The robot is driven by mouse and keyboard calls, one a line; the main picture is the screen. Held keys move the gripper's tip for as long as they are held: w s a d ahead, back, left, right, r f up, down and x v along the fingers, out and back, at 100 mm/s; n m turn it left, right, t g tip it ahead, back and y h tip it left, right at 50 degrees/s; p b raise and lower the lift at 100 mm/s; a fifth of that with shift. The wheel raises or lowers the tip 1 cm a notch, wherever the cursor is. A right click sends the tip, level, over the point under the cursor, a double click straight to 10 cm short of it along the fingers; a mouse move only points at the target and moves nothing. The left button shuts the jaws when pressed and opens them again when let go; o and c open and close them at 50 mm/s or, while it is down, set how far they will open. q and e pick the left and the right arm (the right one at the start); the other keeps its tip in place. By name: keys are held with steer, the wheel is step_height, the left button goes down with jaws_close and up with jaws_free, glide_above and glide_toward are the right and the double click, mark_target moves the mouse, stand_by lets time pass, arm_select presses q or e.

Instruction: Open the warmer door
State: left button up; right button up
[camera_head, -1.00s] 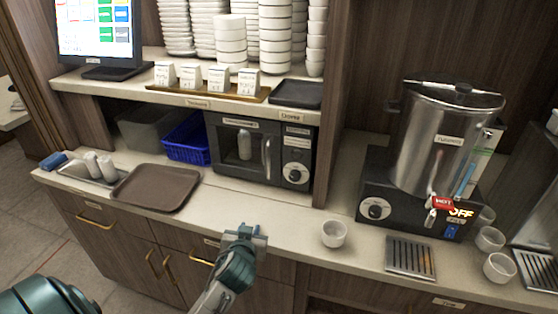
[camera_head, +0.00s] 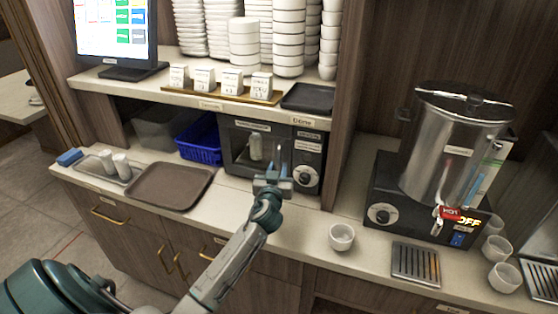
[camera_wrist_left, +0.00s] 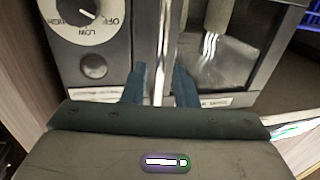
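The warmer (camera_head: 238,132) is a dark box with a glass door, under the shelf; its door is shut. A white bottle (camera_head: 256,147) shows through the glass. My left gripper (camera_head: 274,168) is right in front of the door's upright handle and hides part of it. In the left wrist view, the silver handle (camera_wrist_left: 162,40) runs between the two fingers of my left gripper (camera_wrist_left: 160,80). The fingers are apart, with a gap visible on both sides of the handle. The warmer's dial (camera_wrist_left: 78,12) is beside the handle. My right gripper is not in view.
A blue basket (camera_head: 199,141) stands left of the warmer. A brown tray (camera_head: 170,187) lies on the counter (camera_head: 235,195). A white cup (camera_head: 341,236) and a steel urn (camera_head: 455,140) are to the right. A wooden panel (camera_head: 345,90) stands right of the warmer.

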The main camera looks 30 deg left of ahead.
arm_select(q)
steer(key=shift+p+x, duration=0.3)
steer(key=shift+x, duration=1.15)
jaws_close()
steer(key=shift+s+a, duration=0.1)
steer(key=shift+s, duration=0.05)
